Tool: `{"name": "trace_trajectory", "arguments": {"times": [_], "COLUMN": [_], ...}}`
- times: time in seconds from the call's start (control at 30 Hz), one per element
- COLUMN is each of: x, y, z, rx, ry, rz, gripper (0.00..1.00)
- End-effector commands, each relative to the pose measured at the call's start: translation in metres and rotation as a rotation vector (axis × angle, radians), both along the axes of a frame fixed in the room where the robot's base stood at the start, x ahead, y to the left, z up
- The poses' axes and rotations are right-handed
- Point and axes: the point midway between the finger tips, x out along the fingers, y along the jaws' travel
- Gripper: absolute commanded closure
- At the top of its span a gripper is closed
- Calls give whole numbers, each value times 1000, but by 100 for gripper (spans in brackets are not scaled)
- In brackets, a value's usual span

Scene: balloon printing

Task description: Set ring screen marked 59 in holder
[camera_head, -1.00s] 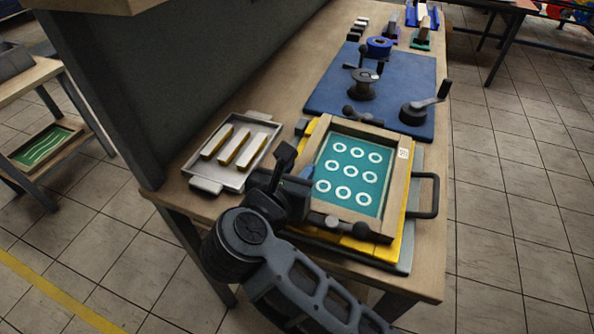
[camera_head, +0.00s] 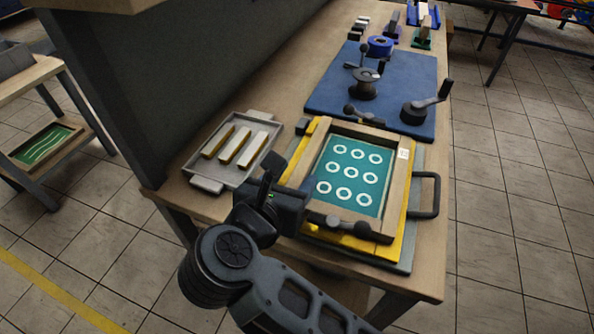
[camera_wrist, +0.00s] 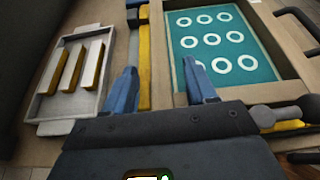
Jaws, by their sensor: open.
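The ring screen is a wooden frame (camera_head: 385,205) around a teal mesh with rows of white rings. A small white label is on its right rail, too small to read. The screen lies flat in the yellow holder (camera_head: 398,245), between its clamps. My gripper (camera_wrist: 161,82) is open and holds nothing. In the wrist view its two blue fingers stand apart near the screen's left rail (camera_wrist: 179,62). In the head view my gripper is at the screen's near left side, and its fingertips are mostly hidden.
A metal tray (camera_head: 207,184) with three yellow-and-white bars stands left of the holder. A blue mat (camera_head: 330,92) with a reel and crank lies behind it. A black handle (camera_head: 437,195) sticks out at the right. A dark wall panel (camera_head: 130,90) rises at the left.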

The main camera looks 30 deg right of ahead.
Motion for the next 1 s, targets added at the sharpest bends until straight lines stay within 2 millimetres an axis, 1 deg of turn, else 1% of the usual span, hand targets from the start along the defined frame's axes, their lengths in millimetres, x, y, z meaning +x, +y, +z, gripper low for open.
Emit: {"name": "trace_trajectory", "arguments": {"times": [0.03,0.2,0.3,0.5,0.7,0.83,0.87,0.93,0.97,1.0], "x": [-5,-24,-32,-42,-43,-44,-45,-50,-53,-58], "y": [10,36,48,61,63,60,57,44,36,23], "z": [5,21,28,35,37,36,36,36,36,37], "rx": [1,1,-1,-1,-2,-10,-22,-73,-109,-167], "ry": [-4,-8,-9,-9,-8,-8,-7,-10,-10,-9], "rz": [5,3,4,1,0,-1,-1,-2,-2,-2], "gripper": [44,44,44,44,44,44,44,44,44,44]}}
